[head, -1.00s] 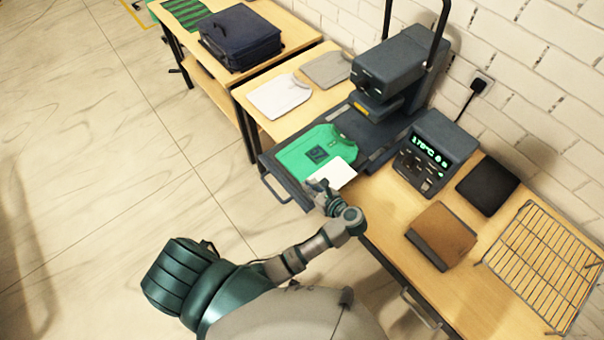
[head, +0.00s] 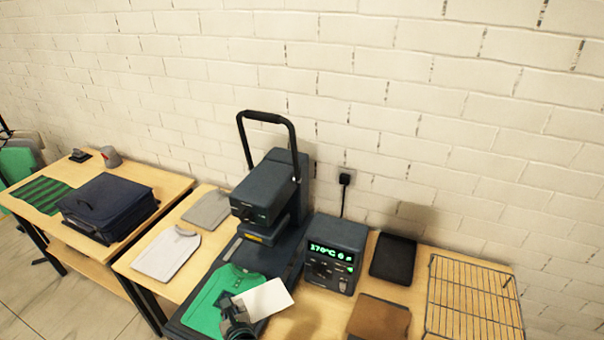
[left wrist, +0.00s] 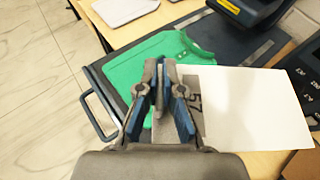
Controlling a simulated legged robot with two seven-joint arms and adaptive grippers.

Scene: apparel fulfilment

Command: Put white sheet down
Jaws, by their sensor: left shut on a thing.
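The white sheet (head: 266,299) is held by my left gripper (head: 236,312) over the right side of the green shirt (head: 206,303) in the head view. The left wrist view shows the gripper (left wrist: 167,72) shut at the sheet's left edge, with the sheet (left wrist: 256,108) extending to the right. The green shirt (left wrist: 150,62) lies on the heat press's dark lower plate. I cannot tell whether the sheet touches the shirt. My right gripper is not in view.
The heat press (head: 268,190) has its head raised behind the shirt. A control box (head: 333,258) stands to its right, near a black pad (head: 393,258), a brown pad (head: 380,318) and a wire rack (head: 470,300). Folded shirts (head: 168,254) lie left of the press.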

